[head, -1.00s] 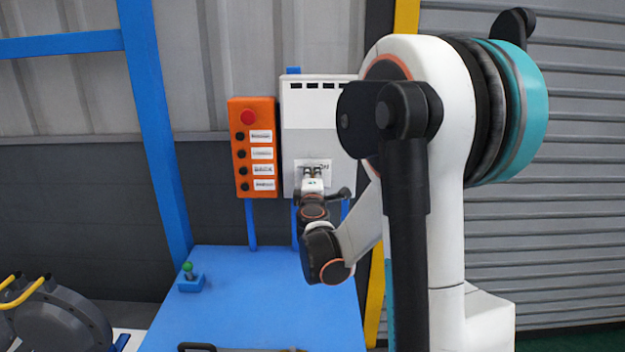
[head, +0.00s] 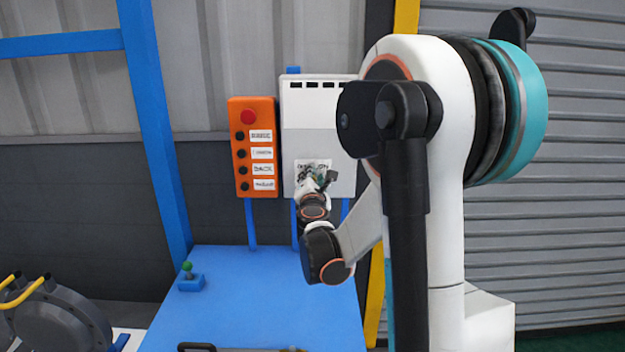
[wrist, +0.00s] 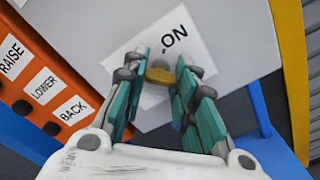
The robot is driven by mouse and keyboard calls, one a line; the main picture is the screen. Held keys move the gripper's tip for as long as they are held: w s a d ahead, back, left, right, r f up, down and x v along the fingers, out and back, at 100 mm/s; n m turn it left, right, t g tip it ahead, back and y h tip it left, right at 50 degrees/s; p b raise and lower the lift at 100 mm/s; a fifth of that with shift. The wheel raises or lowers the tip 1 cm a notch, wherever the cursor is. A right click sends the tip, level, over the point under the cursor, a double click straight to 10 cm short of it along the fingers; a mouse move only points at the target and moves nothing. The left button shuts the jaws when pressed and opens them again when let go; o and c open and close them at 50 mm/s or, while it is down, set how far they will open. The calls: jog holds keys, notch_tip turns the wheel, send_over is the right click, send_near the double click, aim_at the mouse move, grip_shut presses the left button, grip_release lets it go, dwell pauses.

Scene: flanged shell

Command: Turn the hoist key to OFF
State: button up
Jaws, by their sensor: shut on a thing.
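The hoist key (wrist: 160,76) shows in the wrist view as a small brass-coloured piece between my fingertips. My gripper (wrist: 165,70) is shut on it, with one teal finger on each side. The key sits in front of a white label plate (wrist: 185,28) that reads ON at its upper right. Any OFF lettering is hidden or unreadable. In the head view, my gripper (head: 318,178) is at the lower part of the white control box (head: 310,115), turned at a slant, and covers the key.
An orange pendant (head: 240,182) with a red button and several labelled black buttons hangs just left of the box. A blue table (head: 245,290) lies below, with a small green-topped switch (head: 188,270). A yellow post (wrist: 292,70) stands right of the box.

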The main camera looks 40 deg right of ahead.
dwell(0.3)
jog(key=o, duration=1.1)
jog(key=v, duration=1.2)
